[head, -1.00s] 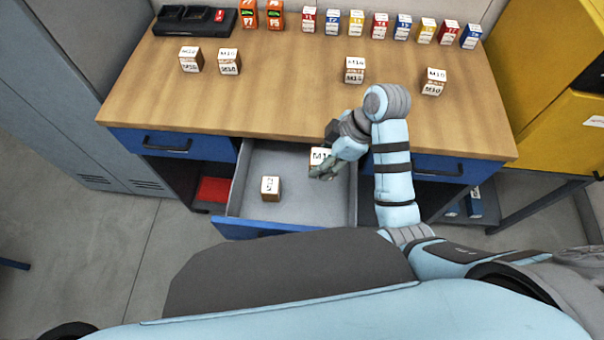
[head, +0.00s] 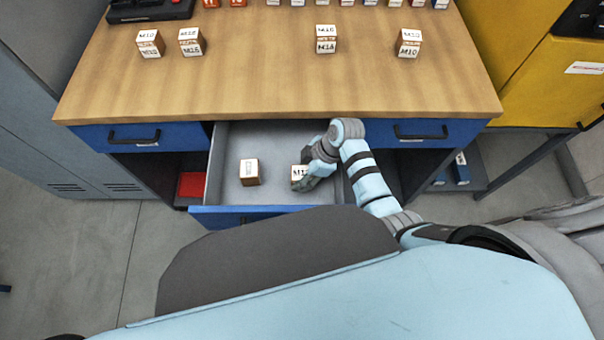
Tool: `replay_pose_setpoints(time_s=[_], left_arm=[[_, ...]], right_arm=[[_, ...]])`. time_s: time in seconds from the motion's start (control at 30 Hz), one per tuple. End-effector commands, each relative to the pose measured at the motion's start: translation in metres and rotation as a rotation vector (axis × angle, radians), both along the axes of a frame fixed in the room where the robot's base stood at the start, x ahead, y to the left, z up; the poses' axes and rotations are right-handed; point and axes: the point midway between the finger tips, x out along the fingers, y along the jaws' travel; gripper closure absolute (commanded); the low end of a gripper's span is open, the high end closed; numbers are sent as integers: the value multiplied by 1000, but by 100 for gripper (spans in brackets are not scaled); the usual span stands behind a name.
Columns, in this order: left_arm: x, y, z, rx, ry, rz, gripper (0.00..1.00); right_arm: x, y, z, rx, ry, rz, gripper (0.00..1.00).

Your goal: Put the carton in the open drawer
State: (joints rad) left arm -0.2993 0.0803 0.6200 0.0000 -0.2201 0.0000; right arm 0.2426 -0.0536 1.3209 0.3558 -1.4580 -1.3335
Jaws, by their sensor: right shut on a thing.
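The open drawer (head: 225,202) is pulled out from the middle of the workbench, with a grey inside and a blue front. My right gripper (head: 304,184) is inside the drawer area, shut on a small white and brown carton (head: 300,172) with an M label on top. The arm hides part of this carton, and I cannot tell whether it touches the drawer floor. Another carton (head: 249,173) stands in the drawer to the left, apart from the held one. My left gripper is out of view.
Several similar cartons stand on the wooden bench top (head: 250,80), among them one at the left (head: 150,44) and one at the right (head: 409,43). Closed blue drawers flank the open one. A red item (head: 192,185) lies on the shelf below left. A yellow cabinet (head: 540,90) stands at the right.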

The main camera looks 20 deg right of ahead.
Motion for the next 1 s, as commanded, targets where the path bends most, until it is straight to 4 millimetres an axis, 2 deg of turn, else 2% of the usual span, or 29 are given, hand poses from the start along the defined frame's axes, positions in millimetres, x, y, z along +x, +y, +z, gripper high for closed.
replay_pose_setpoints(time_s=[0.13, 0.17, 0.27, 0.57, 0.67, 0.77, 1.0], left_arm=[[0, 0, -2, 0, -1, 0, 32], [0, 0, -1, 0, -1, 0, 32], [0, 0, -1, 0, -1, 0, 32], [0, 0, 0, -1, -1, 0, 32], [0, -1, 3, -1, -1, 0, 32], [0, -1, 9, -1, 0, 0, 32], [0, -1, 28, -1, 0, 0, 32]], right_arm=[[1, 0, -3, 1, -1, 0, 100], [0, 0, -2, 0, 0, 0, 54], [0, 0, -2, 0, 0, 0, 39], [0, 0, -1, 0, 0, 0, 39], [0, -2, 5, 0, -2, -1, 39], [-1, -8, 20, -2, -3, -3, 39], [-7, -32, 76, -3, -3, -1, 39]])
